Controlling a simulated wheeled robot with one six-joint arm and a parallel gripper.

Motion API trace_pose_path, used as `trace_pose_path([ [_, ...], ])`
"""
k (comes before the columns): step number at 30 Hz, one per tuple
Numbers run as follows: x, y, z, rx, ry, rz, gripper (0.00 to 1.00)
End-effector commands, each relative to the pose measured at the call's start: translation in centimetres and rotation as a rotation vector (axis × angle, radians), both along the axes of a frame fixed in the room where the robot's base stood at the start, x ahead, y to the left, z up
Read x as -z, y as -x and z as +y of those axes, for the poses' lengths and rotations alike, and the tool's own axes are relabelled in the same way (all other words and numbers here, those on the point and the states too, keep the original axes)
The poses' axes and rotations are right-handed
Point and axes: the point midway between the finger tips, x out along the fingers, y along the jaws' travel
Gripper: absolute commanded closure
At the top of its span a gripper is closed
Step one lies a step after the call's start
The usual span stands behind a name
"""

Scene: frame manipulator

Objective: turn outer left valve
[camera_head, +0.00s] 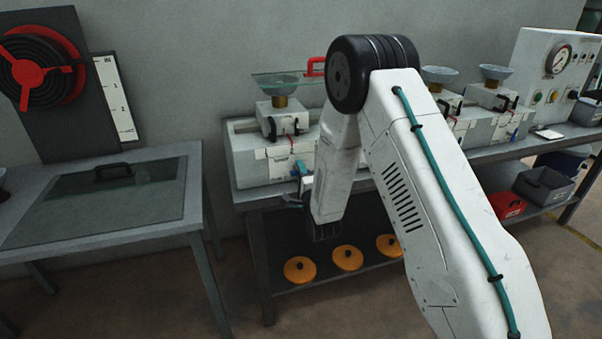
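The leftmost grey-white unit (245,160) stands at the left end of the long bench, with a bowl-like funnel and a black handle on top. A small blue part (301,168) at its lower front, beside my forearm, looks like the outer left valve; its shape and turn are too small to tell. My arm reaches down in front of the bench. My gripper (324,232) is at the dark lower end of the forearm, near the bench's front edge; its fingers cannot be made out. I cannot tell whether it touches the valve.
More similar units (468,120) and a gauge panel (545,75) stand along the bench to the right. Orange discs (300,269) lie on the lower shelf. A glass-topped table (120,235) stands left, below a red reel (40,70). Floor shows between table and bench.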

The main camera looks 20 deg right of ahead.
Motion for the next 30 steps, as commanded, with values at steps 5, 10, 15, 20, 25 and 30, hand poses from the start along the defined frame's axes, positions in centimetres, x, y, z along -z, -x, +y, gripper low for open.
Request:
trace_pose_path([
  [5,0.4,1.6,0.0,0.0,0.0,0.003,0.66],
  [10,1.0,4.5,0.0,0.0,0.0,0.004,0.66],
  [15,1.4,6.8,0.0,0.001,0.0,0.003,0.66],
  [20,1.6,7.6,0.0,0.001,0.0,0.001,0.66],
  [25,1.5,7.7,0.0,0.001,0.0,0.001,0.66],
  [30,1.5,7.6,0.0,0.001,0.0,0.001,0.66],
])
